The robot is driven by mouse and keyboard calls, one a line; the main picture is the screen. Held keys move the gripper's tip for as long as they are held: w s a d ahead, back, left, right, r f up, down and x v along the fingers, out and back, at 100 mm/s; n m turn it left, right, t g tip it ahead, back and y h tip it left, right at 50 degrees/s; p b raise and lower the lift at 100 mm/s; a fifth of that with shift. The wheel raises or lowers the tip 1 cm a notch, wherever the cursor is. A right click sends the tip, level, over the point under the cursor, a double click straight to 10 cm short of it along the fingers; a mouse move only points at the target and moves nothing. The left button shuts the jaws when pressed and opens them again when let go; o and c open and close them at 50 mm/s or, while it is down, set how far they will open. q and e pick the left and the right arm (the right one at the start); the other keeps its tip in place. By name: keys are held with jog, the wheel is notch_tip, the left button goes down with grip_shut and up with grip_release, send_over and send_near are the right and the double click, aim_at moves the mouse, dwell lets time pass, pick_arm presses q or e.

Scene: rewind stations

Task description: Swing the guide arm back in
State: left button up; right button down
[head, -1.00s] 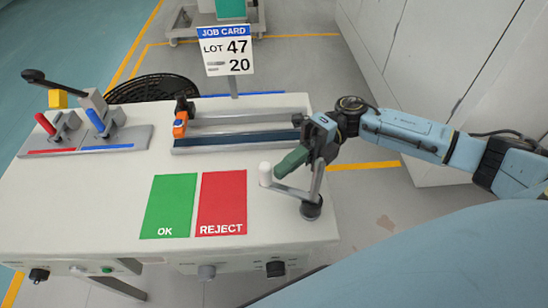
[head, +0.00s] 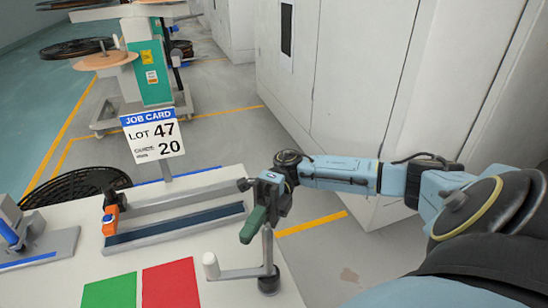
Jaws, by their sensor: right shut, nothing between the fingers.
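The guide arm (head: 240,273) is a grey metal bar at the right end of the white bench. A white roller (head: 210,265) stands upright at its left end. Its right end meets a grey upright post on a dark round pivot (head: 268,284). My right gripper (head: 247,234), with green fingers pointing down and left, is shut and empty. It appears above the bar, between the roller and the post, apart from the roller. Whether it touches the post is hard to tell. My left gripper is not in view.
The job card (head: 152,134) stands behind a long rail (head: 175,226) with an orange-and-black block (head: 111,215) at its left end. Green (head: 110,292) and red (head: 171,284) pads lie left of the guide arm. Grey cabinets (head: 365,90) stand beyond the floor on the right.

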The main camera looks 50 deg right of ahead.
jog(key=v, duration=0.7)
jog(key=shift+s+d+r, duration=0.15)
jog(key=shift+d+r, duration=0.05)
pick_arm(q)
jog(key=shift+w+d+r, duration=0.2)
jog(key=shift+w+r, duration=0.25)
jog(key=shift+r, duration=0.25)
pick_arm(e)
jog(key=shift+d, duration=0.75)
